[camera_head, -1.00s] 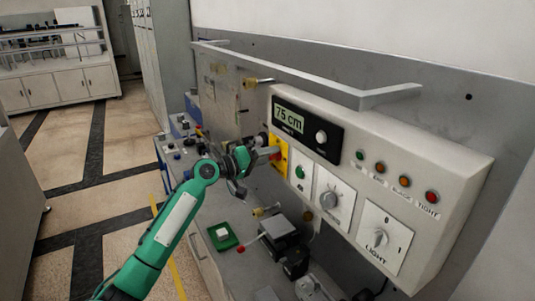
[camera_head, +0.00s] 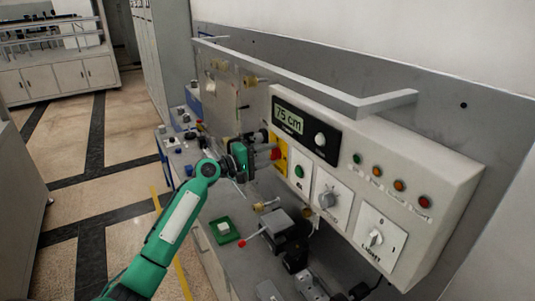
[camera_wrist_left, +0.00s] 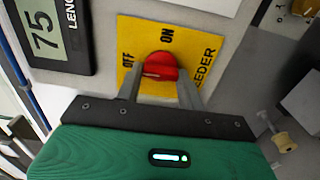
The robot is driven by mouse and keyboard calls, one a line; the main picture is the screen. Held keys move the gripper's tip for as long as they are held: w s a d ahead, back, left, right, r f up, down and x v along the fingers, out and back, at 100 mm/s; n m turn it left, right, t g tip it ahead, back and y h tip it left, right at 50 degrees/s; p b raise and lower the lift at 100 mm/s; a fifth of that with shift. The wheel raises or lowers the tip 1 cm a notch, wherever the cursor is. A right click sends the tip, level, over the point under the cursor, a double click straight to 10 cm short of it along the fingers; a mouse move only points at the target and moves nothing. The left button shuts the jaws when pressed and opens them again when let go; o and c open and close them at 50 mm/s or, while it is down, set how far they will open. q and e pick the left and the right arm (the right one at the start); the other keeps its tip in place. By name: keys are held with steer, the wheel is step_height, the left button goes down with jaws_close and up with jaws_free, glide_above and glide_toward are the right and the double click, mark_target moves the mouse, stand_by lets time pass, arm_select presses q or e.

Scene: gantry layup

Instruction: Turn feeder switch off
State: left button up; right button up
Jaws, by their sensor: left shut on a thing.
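The feeder switch is a red knob (camera_wrist_left: 160,67) on a yellow plate (camera_wrist_left: 206,45) marked OFF, ON and FEEDER in the left wrist view. A pale line on the knob runs toward the OFF side. The fingers partly hide the knob's lower sides. My right gripper is not in view.
The panel (camera_head: 435,160) also has a 75 cm display (camera_head: 290,119), a green button (camera_head: 299,171), a grey dial (camera_head: 327,199), a LIGHT switch (camera_head: 376,238) and several lamps.

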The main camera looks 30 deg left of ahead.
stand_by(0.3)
arm_select(q)
steer(key=o, duration=1)
steer(key=shift+s+a+f, duration=0.1)
steer(key=b+v, duration=0.6)
steer(key=v, duration=0.7)
steer(key=shift+s+a+b, duration=0.2)
steer(key=shift+a+b, duration=0.05)
steer(key=shift+b, duration=0.1)
